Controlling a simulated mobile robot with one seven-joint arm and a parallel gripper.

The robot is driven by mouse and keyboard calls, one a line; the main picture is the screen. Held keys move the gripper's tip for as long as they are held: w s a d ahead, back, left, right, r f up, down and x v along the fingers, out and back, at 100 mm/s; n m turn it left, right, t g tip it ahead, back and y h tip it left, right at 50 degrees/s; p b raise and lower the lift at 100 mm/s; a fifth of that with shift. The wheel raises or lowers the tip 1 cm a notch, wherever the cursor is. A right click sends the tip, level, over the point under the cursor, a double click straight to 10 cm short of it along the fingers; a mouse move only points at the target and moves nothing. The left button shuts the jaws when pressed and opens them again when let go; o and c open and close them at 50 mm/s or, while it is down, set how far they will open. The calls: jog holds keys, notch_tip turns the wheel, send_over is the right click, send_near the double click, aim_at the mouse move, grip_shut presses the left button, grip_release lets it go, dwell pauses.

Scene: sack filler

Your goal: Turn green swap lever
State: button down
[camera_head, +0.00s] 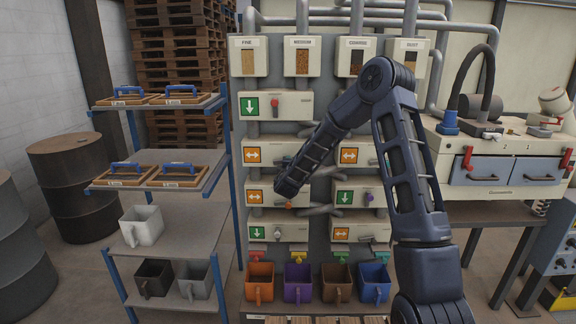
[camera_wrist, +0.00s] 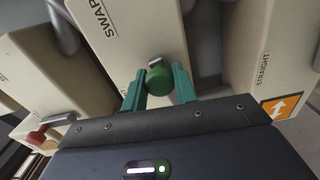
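The green swap lever's round green knob (camera_wrist: 159,82) shows in the wrist view, on a short metal stem from a cream box marked SWAP (camera_wrist: 118,35). My gripper (camera_wrist: 158,86) has one teal finger on each side of the knob. The fingers look closed up against it, with no clear gap. In the head view my gripper (camera_head: 284,191) is in front of the left column of cream lever boxes, and the green knob is hidden behind my arm. Orange signs with double arrows (camera_head: 253,155) mark several boxes.
A red lever (camera_wrist: 38,136) and a box marked STRAIGHT (camera_wrist: 262,68) flank the gripper. An orange knob (camera_head: 288,205) is just below it in the head view. Coloured mugs (camera_head: 297,283) stand below the panel. A shelf rack (camera_head: 160,165) is left, a cream machine (camera_head: 500,160) right.

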jog(key=c, duration=1.1)
grip_release()
jog(key=s, duration=1.1)
